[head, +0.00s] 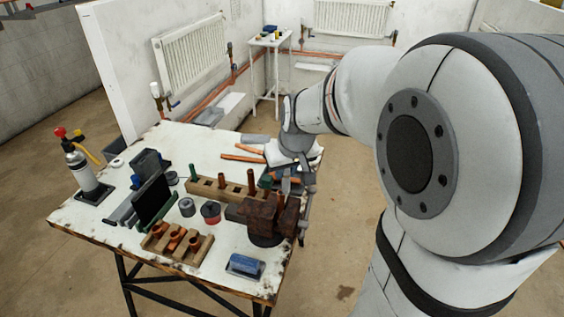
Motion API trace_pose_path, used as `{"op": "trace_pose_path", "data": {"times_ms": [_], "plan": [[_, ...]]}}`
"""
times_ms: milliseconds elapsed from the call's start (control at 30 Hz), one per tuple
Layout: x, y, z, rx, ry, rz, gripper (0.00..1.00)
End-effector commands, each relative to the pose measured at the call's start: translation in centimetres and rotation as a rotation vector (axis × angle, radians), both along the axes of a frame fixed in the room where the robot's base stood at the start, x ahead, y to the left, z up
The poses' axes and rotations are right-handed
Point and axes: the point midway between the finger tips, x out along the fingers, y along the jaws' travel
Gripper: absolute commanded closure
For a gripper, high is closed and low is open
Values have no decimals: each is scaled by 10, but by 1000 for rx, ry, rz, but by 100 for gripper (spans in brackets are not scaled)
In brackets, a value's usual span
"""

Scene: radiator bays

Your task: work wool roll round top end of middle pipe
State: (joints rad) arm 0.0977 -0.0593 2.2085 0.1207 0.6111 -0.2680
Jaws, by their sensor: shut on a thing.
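A wooden block (205,188) on the bench holds a row of upright pieces. A short copper pipe (221,181) and a taller copper pipe (251,182) stand in it. A green-topped piece (193,172) stands at its left end. I cannot tell for sure which pipe is the middle one. My gripper (287,182) is low over the bench's right side, right of the block and behind the brown vise. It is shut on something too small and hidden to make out. No wool roll can be told apart, and no contact with a pipe is visible.
The rusty brown vise (272,217) stands at the bench's right edge. A wooden tray with copper fittings (178,242), a blue-topped box (245,266), round tins (210,212), a dark upright panel (152,200) and a gas torch (82,168) crowd the bench. The front left top is bare.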

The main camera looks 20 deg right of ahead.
Motion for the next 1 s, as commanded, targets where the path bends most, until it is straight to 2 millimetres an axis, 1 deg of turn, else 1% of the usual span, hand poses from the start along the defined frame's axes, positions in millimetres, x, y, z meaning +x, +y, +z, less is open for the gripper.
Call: {"op": "trace_pose_path", "data": {"times_ms": [33, 100, 267, 500, 833, 1000], "plan": [[0, 0, -9, 0, 1, 0, 100], [0, 0, -6, 0, 0, 0, 100], [0, 0, -5, 0, 0, 0, 100], [0, 0, -13, 0, -1, 0, 100], [0, 0, -12, 0, -1, 0, 100], [0, 0, -18, 0, 0, 0, 100]]}}
